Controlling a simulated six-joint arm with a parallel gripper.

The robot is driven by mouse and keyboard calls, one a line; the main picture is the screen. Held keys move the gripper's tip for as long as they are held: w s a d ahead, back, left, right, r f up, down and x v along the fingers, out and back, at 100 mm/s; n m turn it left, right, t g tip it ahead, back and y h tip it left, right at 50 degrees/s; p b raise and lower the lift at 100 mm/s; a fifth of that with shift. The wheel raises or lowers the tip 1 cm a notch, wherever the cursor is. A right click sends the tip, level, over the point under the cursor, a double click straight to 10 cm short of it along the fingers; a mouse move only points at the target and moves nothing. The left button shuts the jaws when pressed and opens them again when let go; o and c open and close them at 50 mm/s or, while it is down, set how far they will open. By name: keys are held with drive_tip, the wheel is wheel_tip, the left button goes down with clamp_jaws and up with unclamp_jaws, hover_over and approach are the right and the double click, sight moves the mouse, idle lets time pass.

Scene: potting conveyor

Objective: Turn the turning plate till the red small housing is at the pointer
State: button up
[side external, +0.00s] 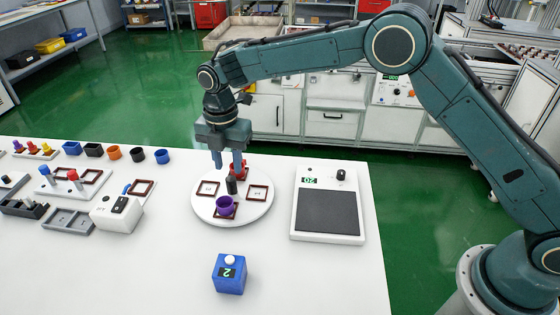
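The turning plate (258,212) is a white round disc on the white table. The red small housing (245,169) sits in a dark red square frame at the plate's far side, partly hidden by my gripper. A purple housing (225,206) sits in a frame at the near side. The left frame (207,188) and right frame (258,193) look empty. A black upright post (231,186) stands near the plate's middle. My gripper (228,168) points down above the plate, fingers apart with nothing visible between them. I cannot make out the pointer.
A blue box with a white button (229,273) stands in front of the plate. A white device with a dark pad (327,210) lies to the right. Several small housings, frames and a white box (117,213) occupy the left. The front right table is clear.

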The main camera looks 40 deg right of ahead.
sight(231, 179)
wheel_tip(231, 179, up, 7)
drive_tip(key=shift+r, duration=0.15)
idle(0.5)
drive_tip(key=s+d+r+m+t, duration=0.3)
drive_tip(key=s+d+r+m, duration=0.9)
drive_tip(key=s+d+r, duration=0.25)
drive_tip(key=s+d+f+m+t, duration=0.1)
drive_tip(key=s+d+m, duration=0.2)
drive_tip(key=s, duration=0.4)
drive_tip(key=s+d+f+m, duration=0.2)
drive_tip(key=s+d+m, duration=0.1)
drive_tip(key=s+m, duration=0.2)
drive_tip(key=s+d+f+m+t, duration=0.1)
drive_tip(key=s+d+m, duration=0.2)
drive_tip(key=s, duration=0.7)
drive_tip(key=shift+f+m+t, duration=0.25)
drive_tip(key=shift+m+t, duration=0.05)
drive_tip(key=shift+m, duration=0.8)
